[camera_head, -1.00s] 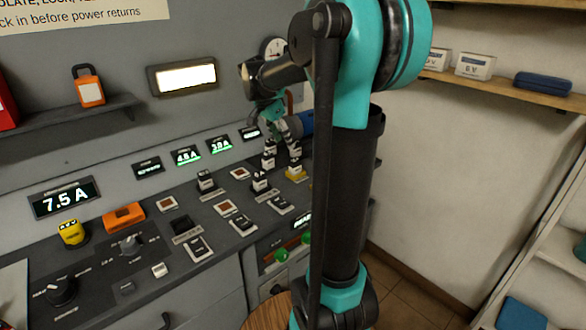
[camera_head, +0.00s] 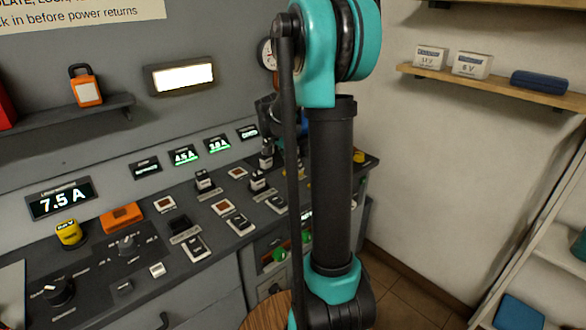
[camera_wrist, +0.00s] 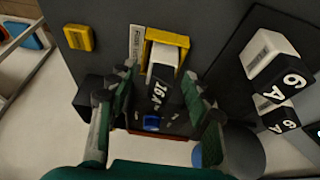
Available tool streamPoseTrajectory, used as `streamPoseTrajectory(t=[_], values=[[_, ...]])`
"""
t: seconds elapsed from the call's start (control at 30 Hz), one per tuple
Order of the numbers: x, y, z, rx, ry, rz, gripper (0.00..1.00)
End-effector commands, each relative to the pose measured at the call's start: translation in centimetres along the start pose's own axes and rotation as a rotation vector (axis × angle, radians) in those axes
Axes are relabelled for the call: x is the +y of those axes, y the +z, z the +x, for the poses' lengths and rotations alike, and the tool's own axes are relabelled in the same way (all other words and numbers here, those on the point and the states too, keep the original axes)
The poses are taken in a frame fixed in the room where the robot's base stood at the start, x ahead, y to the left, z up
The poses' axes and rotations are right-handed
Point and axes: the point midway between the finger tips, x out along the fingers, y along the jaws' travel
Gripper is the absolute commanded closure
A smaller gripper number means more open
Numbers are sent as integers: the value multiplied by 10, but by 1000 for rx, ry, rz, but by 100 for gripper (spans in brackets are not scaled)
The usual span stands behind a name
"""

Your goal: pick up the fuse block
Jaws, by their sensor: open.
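A fuse block marked 16 A (camera_wrist: 160,88), with a pale top and dark face, stands in a yellow frame (camera_wrist: 180,42) in the wrist view. My gripper (camera_wrist: 159,78) is open, with one green finger on each side of this block. A gap shows on both sides, and I cannot tell whether either finger touches it.
Close on the right in the wrist view stand blocks marked 6 A (camera_wrist: 285,85). A yellow piece (camera_wrist: 78,38) lies at upper left. In the head view other fuse blocks (camera_head: 257,181) and switches cover the sloping console (camera_head: 215,265).

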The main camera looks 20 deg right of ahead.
Motion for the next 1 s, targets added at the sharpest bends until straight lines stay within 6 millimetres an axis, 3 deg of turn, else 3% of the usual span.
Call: streamPoseTrajectory(t=[0.27,0.63,1.0], values=[[0,0,2,0,0,0,52],[0,0,2,0,0,0,98],[0,-1,0,0,0,0,100]])
